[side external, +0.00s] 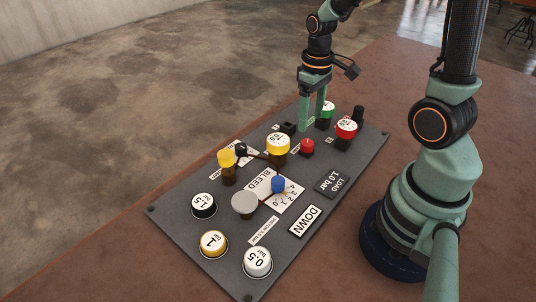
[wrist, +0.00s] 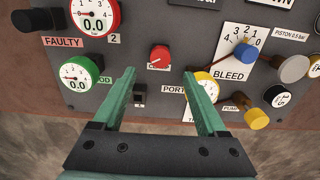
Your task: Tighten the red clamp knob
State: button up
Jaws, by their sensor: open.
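The red clamp knob (side external: 307,147) is a small red cap on the dark grey panel (side external: 330,207), near the red-rimmed gauge. In the wrist view the red clamp knob (wrist: 159,55) sits near the top centre, with a partly hidden white label below it. My gripper (side external: 312,120) is above the panel's far end, behind the knob in the side view. In the wrist view my gripper (wrist: 161,74) is open, with its two green fingers apart and nothing between them. The knob shows just beyond the fingertips, roughly centred on the gap. I see no contact with it.
A red gauge (side external: 346,128) marked faulty, a green gauge (wrist: 79,75) and a yellow gauge (side external: 278,144) stand close around the knob. A small black switch (wrist: 139,95) lies near the left finger. A blue bleed knob (side external: 278,184) and several weights are farther off.

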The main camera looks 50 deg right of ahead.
aim_at(308, 142)
jog(key=shift+f, duration=4.8)
grip_shut()
